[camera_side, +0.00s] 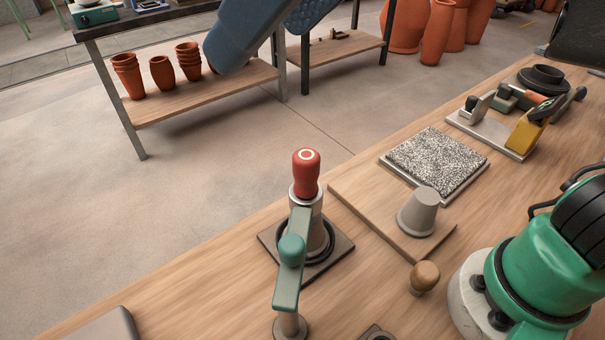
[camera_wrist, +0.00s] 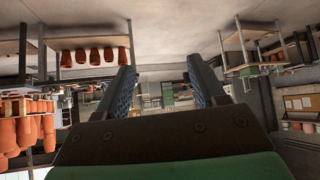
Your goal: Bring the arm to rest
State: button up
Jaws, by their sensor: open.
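My gripper (camera_side: 262,42) shows at the top of the side view as two blue-grey fingers, high above the bench and cut off by the frame's upper edge. In the wrist view my gripper (camera_wrist: 165,82) has its two textured blue fingers spread wide apart, with nothing between them. Beyond them is only the distant workshop, which looks upside down. The rest of my arm is mostly out of the side view.
On the wooden bench (camera_side: 190,300) stand a red-knobbed device (camera_side: 306,175) with a teal lever (camera_side: 291,255), a grey upturned cup (camera_side: 418,212), a speckled slab (camera_side: 437,160), a wooden knob (camera_side: 424,276) and a yellow tool (camera_side: 530,128). Terracotta pots (camera_side: 162,73) sit on a shelf behind.

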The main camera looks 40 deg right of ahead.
jog(key=w+d+f+m+h, duration=0.1)
jog(key=w+d+f+m, duration=0.1)
jog(key=d+f, duration=0.7)
jog(key=w+d+f+m+g+h, duration=0.1)
jog(key=w+d+f, duration=0.4)
jog(key=d+f, duration=0.5)
jog(key=shift+w+d+m+h, duration=0.25)
jog(key=shift+d+m+h, duration=0.25)
jog(key=shift+d, duration=0.45)
